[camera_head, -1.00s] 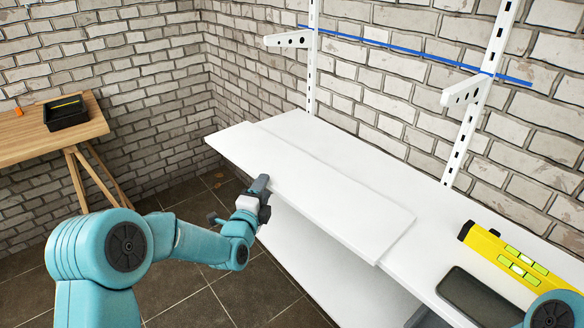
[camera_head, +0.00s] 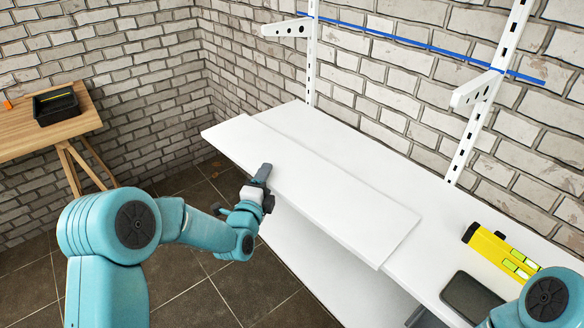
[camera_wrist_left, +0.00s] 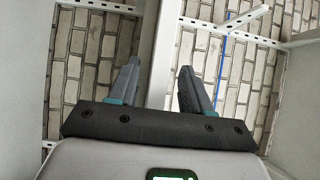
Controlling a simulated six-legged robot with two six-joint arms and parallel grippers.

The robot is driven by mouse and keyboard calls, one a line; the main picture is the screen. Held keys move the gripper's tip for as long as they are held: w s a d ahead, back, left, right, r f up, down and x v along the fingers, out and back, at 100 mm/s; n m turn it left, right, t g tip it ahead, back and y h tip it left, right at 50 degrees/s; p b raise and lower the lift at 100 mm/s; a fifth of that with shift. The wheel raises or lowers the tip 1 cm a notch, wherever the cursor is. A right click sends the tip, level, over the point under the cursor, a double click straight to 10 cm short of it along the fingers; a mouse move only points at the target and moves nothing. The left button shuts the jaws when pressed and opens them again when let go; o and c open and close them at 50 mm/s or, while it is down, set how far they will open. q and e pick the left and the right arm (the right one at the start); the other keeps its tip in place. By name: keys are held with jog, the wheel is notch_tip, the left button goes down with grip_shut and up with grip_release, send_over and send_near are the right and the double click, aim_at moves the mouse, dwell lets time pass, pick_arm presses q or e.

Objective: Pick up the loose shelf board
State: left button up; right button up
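The loose shelf board (camera_head: 325,190) is a long, thin white board lying flat on the white worktop (camera_head: 410,186), along its front side. My left gripper (camera_head: 263,174) is at the board's front long edge, left of its middle. In the left wrist view, my left gripper (camera_wrist_left: 160,70) has its two dark fingers spread apart. A pale strip, which looks like the board's edge (camera_wrist_left: 163,45), runs between them. I see gaps beside it, but cannot tell about contact. My right gripper is out of view; only part of my right arm shows at the lower right.
A yellow spirit level (camera_head: 498,250) and a dark flat tray or device (camera_head: 470,298) lie on the worktop at right. White brackets (camera_head: 286,28) (camera_head: 474,92) stick out from wall uprights above. A wooden table (camera_head: 60,132) with a black bin (camera_head: 55,105) stands at far left.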

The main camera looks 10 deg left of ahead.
pick_arm(q)
jog(key=shift+f, duration=0.15)
grip_shut()
jog(key=shift+r, duration=0.2)
jog(key=shift+w+r, duration=0.1)
jog(key=shift+r, duration=0.55)
notch_tip(320, 180, up, 19)
jog(key=p, duration=0.2)
jog(key=shift+p, duration=0.35)
jog(key=shift+f, duration=0.15)
jog(key=c, duration=0.7)
grip_release()
grip_shut()
